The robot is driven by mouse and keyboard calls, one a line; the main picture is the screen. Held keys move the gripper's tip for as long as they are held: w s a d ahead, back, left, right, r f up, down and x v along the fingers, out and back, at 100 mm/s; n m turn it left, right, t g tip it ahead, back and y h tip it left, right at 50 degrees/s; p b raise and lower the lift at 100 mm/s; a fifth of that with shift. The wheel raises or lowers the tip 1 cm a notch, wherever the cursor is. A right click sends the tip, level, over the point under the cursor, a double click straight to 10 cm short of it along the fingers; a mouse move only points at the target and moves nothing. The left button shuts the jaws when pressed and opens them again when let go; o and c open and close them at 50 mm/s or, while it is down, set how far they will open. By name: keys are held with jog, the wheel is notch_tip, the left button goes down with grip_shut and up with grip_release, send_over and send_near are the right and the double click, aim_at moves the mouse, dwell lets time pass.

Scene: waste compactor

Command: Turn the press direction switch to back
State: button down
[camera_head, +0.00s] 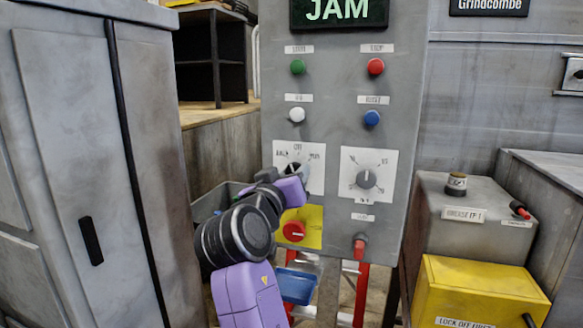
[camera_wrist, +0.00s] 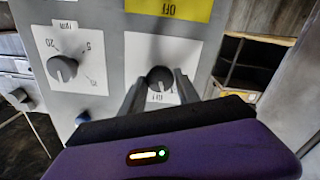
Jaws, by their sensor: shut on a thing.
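The press direction switch is a dark knob (camera_head: 295,165) on a white plate on the grey control panel (camera_head: 336,75). Its plate has small labels at left, top and right; the left one seems to read back and the top one OFF. My gripper (camera_wrist: 160,80) is shut on the knob, one finger on each side, in the wrist view, where the panel appears upside down. In the head view my purple gripper body and arm hide the lower part of the plate. I cannot tell which label the knob points to.
A dial knob (camera_head: 366,179) sits right of the switch. A red rotary knob (camera_head: 293,231) on a yellow plate is just below my gripper. Green, red, white and blue buttons are above; the display (camera_head: 338,11) reads JAM. A grey cabinet (camera_head: 75,150) stands close on the left.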

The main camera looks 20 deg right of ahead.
jog(key=n+p, duration=0.3)
jog(key=n, duration=0.1)
jog(key=shift+r, duration=0.15)
jog(key=shift+n+p, duration=0.75)
jog(key=shift+n, duration=0.15)
jog(key=shift+a, duration=0.1)
jog(key=shift+f, duration=0.2)
jog(key=c, duration=0.9)
grip_release()
jog(key=b+v, duration=0.1)
jog(key=v, duration=0.6)
jog(key=shift+s+a+b, duration=0.2)
jog(key=shift+s+b, duration=0.1)
jog(key=shift+s, duration=0.05)
